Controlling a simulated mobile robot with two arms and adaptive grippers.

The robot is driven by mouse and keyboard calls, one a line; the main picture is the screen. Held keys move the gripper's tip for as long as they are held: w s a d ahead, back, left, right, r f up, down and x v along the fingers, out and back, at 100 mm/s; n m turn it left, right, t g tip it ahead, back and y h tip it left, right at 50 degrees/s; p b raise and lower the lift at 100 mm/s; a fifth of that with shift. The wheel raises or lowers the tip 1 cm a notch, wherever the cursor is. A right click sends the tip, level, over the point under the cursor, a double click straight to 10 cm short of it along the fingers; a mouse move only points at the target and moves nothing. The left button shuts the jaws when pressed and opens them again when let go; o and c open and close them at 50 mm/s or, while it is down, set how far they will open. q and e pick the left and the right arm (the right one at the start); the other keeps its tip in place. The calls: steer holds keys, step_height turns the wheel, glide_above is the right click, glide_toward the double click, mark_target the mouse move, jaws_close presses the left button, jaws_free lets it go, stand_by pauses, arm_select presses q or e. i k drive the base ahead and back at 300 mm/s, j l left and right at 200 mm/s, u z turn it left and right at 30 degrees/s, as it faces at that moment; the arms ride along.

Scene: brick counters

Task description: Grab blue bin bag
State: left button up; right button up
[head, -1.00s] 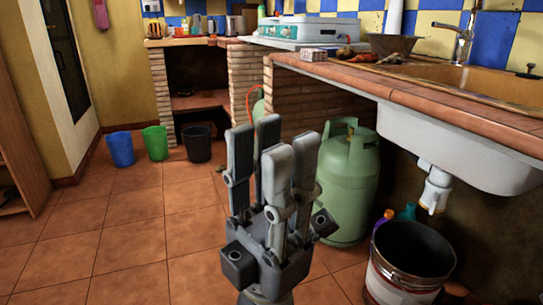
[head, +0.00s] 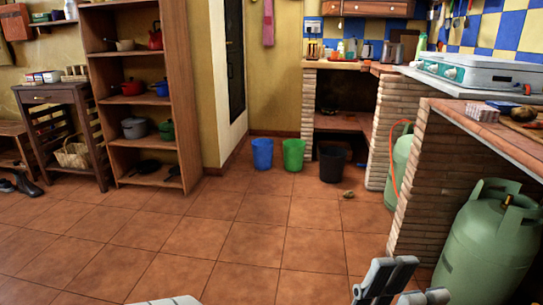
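A blue bin (head: 262,154) stands upright on the tiled floor near the far wall, left of a green bin (head: 293,155). It looks like a small open-topped bucket; I cannot make out a separate bag in it.
A black bin (head: 332,164) stands right of the green one, with a small brown thing (head: 348,195) on the floor nearby. Green gas cylinders (head: 488,245) and brick counters (head: 425,200) line the right. A wooden shelf (head: 140,95) stands left. The middle floor is clear.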

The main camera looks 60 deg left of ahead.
mark_target(262, 148)
steer(key=u, duration=1.85)
